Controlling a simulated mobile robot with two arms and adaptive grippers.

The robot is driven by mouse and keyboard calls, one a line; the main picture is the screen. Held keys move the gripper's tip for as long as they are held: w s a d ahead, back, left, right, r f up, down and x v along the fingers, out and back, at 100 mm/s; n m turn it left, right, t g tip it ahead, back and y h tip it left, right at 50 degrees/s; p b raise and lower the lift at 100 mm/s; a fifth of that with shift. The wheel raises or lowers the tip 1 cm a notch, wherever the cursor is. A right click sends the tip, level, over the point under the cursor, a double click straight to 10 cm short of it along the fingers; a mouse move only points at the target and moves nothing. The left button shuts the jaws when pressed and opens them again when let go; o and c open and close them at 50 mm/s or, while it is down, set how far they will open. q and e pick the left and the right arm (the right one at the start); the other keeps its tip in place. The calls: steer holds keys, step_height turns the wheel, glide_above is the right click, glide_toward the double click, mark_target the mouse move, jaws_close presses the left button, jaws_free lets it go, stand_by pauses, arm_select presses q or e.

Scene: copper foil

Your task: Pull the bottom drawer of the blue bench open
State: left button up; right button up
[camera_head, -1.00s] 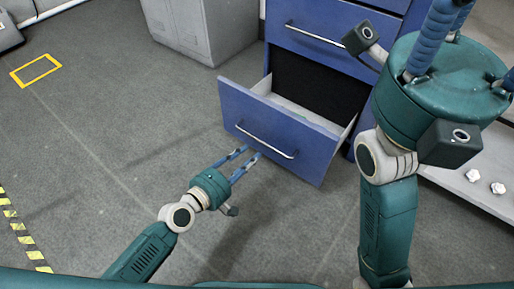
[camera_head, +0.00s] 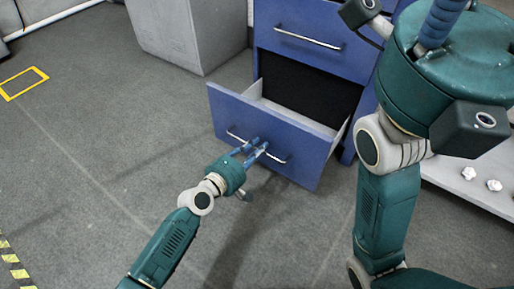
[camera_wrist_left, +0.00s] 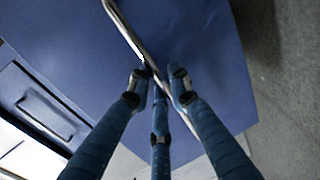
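The blue bench (camera_head: 350,55) stands at the upper centre of the head view. Its bottom drawer (camera_head: 225,105) is pulled well out, with a dark gap above it and its pale inside partly showing. The drawer's silver handle (camera_head: 278,158) runs across its front. My left gripper (camera_head: 261,146) is at the middle of this handle. In the left wrist view its blue fingers (camera_wrist_left: 158,76) stand apart, with the handle (camera_wrist_left: 125,27) passing between them; contact cannot be told. My right gripper (camera_head: 443,25) is raised at the upper right, its fingertips cut off by the frame.
A grey cabinet (camera_head: 185,32) stands left of the bench. A pale low shelf (camera_head: 450,180) with small white pieces (camera_head: 481,179) is at the right. Grey floor left of the drawer is clear, with a yellow marked rectangle (camera_head: 24,82).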

arm_select(q)
steer(key=shift+f, duration=0.1)
jaws_close()
steer(key=f+v, duration=0.1)
steer(key=v, duration=0.5)
steer(key=shift+f+p, duration=0.15)
steer(key=shift+p, duration=0.2)
steer(key=o, duration=0.6)
jaws_free()
steer(key=shift+s, duration=0.15)
steer(key=shift+c, duration=0.2)
steer(key=v, duration=1.2)
